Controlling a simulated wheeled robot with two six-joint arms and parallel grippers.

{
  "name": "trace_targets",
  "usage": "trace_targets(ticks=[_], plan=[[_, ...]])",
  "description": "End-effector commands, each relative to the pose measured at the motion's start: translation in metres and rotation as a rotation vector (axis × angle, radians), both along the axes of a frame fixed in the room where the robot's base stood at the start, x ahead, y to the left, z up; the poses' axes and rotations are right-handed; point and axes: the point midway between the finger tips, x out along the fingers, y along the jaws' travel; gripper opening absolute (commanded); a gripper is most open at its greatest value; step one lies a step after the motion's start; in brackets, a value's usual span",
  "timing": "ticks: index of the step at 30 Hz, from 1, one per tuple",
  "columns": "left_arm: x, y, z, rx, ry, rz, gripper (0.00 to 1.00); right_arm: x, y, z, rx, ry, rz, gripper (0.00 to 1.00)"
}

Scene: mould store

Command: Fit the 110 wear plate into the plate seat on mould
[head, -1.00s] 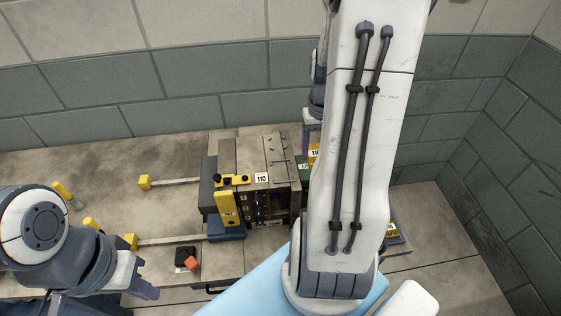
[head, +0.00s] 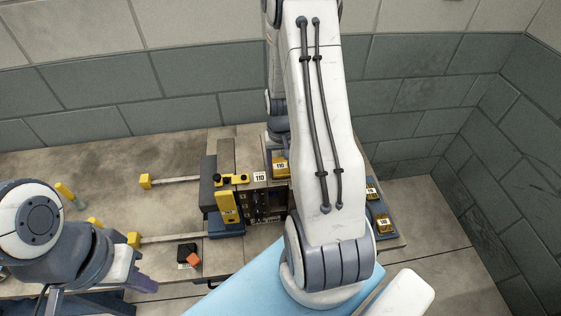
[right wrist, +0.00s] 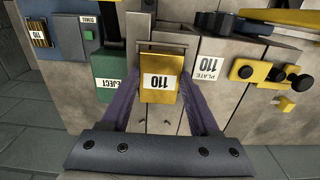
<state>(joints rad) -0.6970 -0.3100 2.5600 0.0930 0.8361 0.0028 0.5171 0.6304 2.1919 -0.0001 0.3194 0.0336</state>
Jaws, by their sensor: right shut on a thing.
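The mould (head: 247,159) is a grey steel block on the bench, with a white 110 label on its top. My right gripper (right wrist: 160,72) is shut on the yellow 110 wear plate (right wrist: 160,92), its purple fingers on either side. The plate also shows over the mould in the head view (head: 280,170). In the right wrist view, the plate overlaps a metal-edged recess (right wrist: 163,45) beside a "PLATE 110" label; I cannot tell how deep it sits. My left gripper (head: 141,283) hangs apart from the mould at lower left; its opening is unclear.
More yellow labelled plates (head: 383,224) lie on a blue-edged tray at right. A yellow clamp (head: 229,206) stands on the mould's front left. A black box with a red button (head: 187,255) and yellow-ended bars (head: 146,181) are left. A green EJECT block (right wrist: 116,82) is close beside the plate.

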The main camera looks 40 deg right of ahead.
Motion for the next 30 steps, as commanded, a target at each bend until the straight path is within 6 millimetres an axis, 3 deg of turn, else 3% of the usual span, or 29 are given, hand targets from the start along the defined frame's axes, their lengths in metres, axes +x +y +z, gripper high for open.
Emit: trace_targets(ticks=[10,11,13,23,30], plan=[[0.000,0.000,-0.005,0.000,0.000,0.000,0.00,0.001,0.000,-0.005,-0.001,-0.002,0.000,0.00],[0.000,0.000,-0.005,0.000,0.000,0.000,0.00,0.000,0.000,-0.005,-0.001,-0.001,0.000,0.66],[0.000,0.000,-0.004,0.000,0.000,0.000,0.00,0.000,0.000,-0.004,-0.001,-0.001,0.000,0.92],[0.000,0.000,-0.002,0.000,0.000,0.000,0.00,0.000,0.000,-0.003,-0.001,-0.001,0.000,0.92],[0.000,0.000,-0.007,0.000,0.000,0.000,0.00,0.002,-0.001,0.022,-0.004,-0.007,0.000,0.92]])
